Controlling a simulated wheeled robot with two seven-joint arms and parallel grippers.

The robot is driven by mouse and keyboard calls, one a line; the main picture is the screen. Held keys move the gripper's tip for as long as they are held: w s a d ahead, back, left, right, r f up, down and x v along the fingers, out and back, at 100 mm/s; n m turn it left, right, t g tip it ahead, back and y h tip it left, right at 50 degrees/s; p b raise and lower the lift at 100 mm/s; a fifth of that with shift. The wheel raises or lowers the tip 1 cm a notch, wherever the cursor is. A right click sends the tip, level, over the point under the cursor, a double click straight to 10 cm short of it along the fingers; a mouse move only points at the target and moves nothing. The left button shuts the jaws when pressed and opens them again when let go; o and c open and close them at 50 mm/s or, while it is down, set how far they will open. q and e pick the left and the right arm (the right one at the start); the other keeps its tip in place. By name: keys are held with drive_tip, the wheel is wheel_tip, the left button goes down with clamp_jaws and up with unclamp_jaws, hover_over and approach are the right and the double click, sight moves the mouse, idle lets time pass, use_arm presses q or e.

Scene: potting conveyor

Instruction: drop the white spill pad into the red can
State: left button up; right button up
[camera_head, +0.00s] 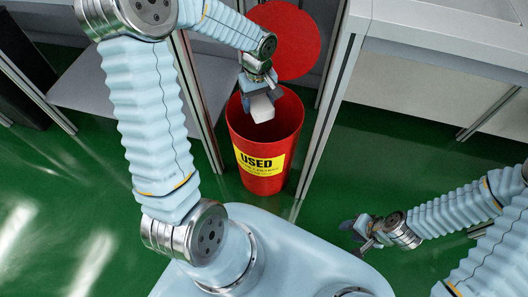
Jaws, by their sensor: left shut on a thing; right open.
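The red can (279,133) stands on the green floor at the centre, with a yellow label reading "USED" on its front. Its mouth is open and its round red lid (284,40) shows raised behind it. My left gripper (259,93) is over the mouth of the can, shut on the white spill pad (262,108). The pad hangs below the fingers and shows against the inside of the can; its exact depth against the rim is hard to tell. My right gripper (358,234) is open and empty, low over the floor at the right.
A grey-white table (440,40) on metal legs stands at the upper right. A grey bench (110,85) with metal legs stands left of the can. A metal post (331,105) is close to the can's right side. Green floor (400,165) is free at the right.

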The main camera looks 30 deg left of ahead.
use_arm(q)
wheel_tip(320, 180, down, 2)
drive_tip(key=shift+f+b, duration=0.25)
drive_tip(key=shift+b, duration=0.25)
drive_tip(key=o, duration=1.1)
drive_tip(key=shift+r, duration=0.1)
wheel_tip(320, 180, up, 14)
drive_tip(key=p, duration=0.1)
drive_tip(key=shift+p, duration=0.3)
